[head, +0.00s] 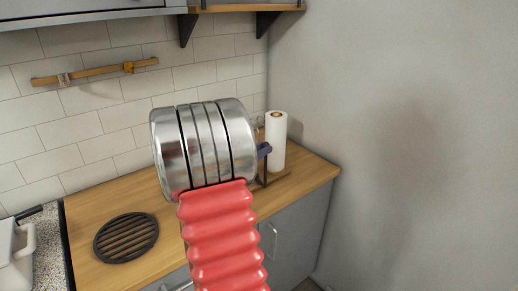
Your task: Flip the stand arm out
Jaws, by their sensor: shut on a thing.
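A dark blue-grey stand (265,170) is partly visible on the wooden counter, just right of my arm's metal joint. It has a thin upright and a thicker piece at its top. The rest of it is hidden behind my arm, and I cannot tell how its arm is turned. My own red bellows and large metal joint fill the middle of the view and cover the area left of the stand.
A white paper roll (276,143) stands upright behind the stand, near the grey wall. A round black slatted trivet (126,238) lies on the wooden counter (88,208) at left. A wooden rail (96,71) is on the tiled wall. A shelf with dark brackets overhangs the back.

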